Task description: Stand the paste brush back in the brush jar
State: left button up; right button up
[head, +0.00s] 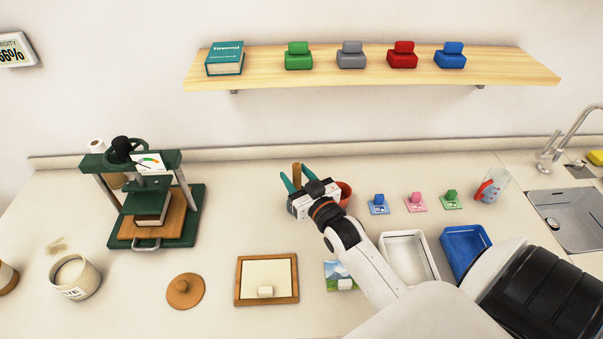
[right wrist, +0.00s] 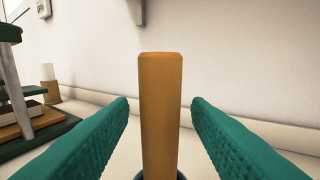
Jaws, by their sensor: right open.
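A plain wooden handle (right wrist: 161,110) stands upright between the two teal fingers of my right gripper (head: 297,178); it also shows in the head view (head: 297,172). In the right wrist view the fingers (right wrist: 160,130) are open, with a gap on each side of the handle. A dark ring shows at the handle's lower end; the rest is hidden. I cannot tell for sure that this is the paste brush. A reddish pot (head: 346,194), possibly the brush jar, is partly hidden behind my right gripper. My left gripper is not in view.
A green press (head: 190,215) and a white paste pot (head: 87,279) stand at left. A round wooden lid (head: 185,291) and a wooden frame (head: 267,258) lie in front.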

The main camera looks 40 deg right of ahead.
jog(key=s+a+b, duration=0.1)
jog(key=s+b, duration=0.1)
jog(key=s, duration=1)
jog(key=shift+r, duration=0.1)
